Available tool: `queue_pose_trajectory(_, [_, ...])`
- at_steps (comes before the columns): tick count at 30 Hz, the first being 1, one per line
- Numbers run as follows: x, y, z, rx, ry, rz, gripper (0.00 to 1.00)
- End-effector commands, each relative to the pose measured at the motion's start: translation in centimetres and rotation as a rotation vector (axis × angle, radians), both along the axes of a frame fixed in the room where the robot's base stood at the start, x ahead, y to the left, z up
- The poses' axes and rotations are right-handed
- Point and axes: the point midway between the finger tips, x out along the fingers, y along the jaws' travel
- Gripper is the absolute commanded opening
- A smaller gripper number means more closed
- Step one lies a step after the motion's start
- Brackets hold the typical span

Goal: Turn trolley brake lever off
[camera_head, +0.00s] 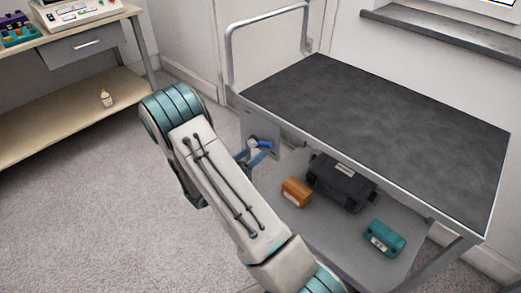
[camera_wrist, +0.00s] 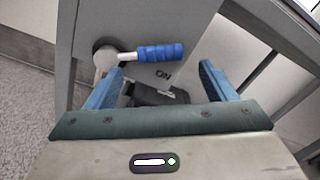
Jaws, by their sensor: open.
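The trolley (camera_head: 385,120) has a dark top and a grey lower shelf. Its brake lever (camera_wrist: 160,53) has a blue ribbed grip on a light metal pivot, mounted on a grey plate (camera_wrist: 205,18). The lever's blue grip also shows small in the head view (camera_head: 263,145). My gripper (camera_wrist: 162,75) is open, its two blue fingers spread on either side below the lever, with nothing between them. In the head view my arm hides most of the gripper.
On the lower shelf are an orange box (camera_head: 296,191), a black case (camera_head: 341,182) and a teal box (camera_head: 384,238). The trolley's metal handle (camera_head: 232,55) rises at its left end. A wooden bench (camera_head: 70,115) stands at the left, with clear floor between.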

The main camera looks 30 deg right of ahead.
Motion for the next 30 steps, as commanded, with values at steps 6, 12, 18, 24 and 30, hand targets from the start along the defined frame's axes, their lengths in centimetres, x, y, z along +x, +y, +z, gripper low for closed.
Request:
queue_pose_trajectory(6, [1.2, -3.4, -0.1, 0.001, -0.003, -0.004, 0.77])
queue_pose_trajectory(12, [1.7, -4.6, 0.0, 0.001, -0.002, -0.001, 0.77])
queue_pose_trajectory(18, [1.7, -4.7, 0.0, 0.001, -0.002, 0.0, 0.77])
queue_pose_trajectory(24, [1.7, -4.7, 0.0, 0.001, -0.002, 0.0, 0.44])
queue_pose_trajectory(30, [1.7, -4.7, 0.1, 0.0, 0.0, 0.0, 0.14])
